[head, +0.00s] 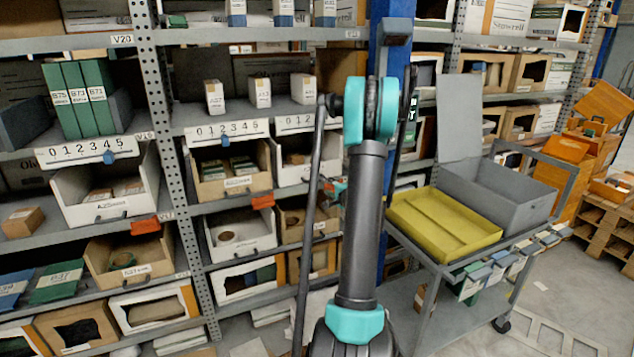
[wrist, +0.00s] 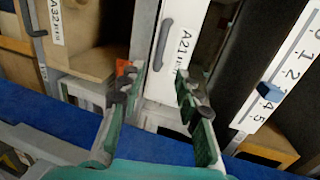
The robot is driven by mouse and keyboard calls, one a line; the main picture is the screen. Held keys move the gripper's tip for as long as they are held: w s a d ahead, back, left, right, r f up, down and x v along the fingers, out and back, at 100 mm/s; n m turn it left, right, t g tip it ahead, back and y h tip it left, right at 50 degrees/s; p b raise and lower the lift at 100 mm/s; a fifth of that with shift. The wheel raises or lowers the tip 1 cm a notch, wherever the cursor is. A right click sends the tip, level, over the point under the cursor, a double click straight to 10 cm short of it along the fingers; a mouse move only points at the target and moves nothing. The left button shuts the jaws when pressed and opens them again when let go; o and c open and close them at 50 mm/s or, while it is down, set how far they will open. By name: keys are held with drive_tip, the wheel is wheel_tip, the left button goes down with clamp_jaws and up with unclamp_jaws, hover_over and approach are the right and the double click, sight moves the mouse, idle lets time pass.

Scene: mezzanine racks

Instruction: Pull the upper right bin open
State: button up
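The upper right bin (head: 291,173) is white and sits on the rack shelf below a number strip, partly hidden behind my arm in the head view. In the wrist view, the white bin front (wrist: 178,50) carries a label reading A21 and a grey handle (wrist: 164,45). My gripper (wrist: 155,78) is open, with its teal fingers apart and their tips short of the handle, which shows between them. In the head view my gripper (head: 335,190) is mostly hidden by my arm. Whether a finger touches the bin cannot be told.
A brown bin (wrist: 85,60) lies beside the white one in the wrist view, as does a number strip (wrist: 275,75). A blue post (head: 385,45) stands right of the bin. A cart with a yellow tray (head: 445,222) stands farther right.

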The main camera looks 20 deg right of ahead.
sight(316, 180)
drive_tip(key=x, duration=1.2)
drive_tip(key=shift+w, duration=0.3)
clamp_jaws()
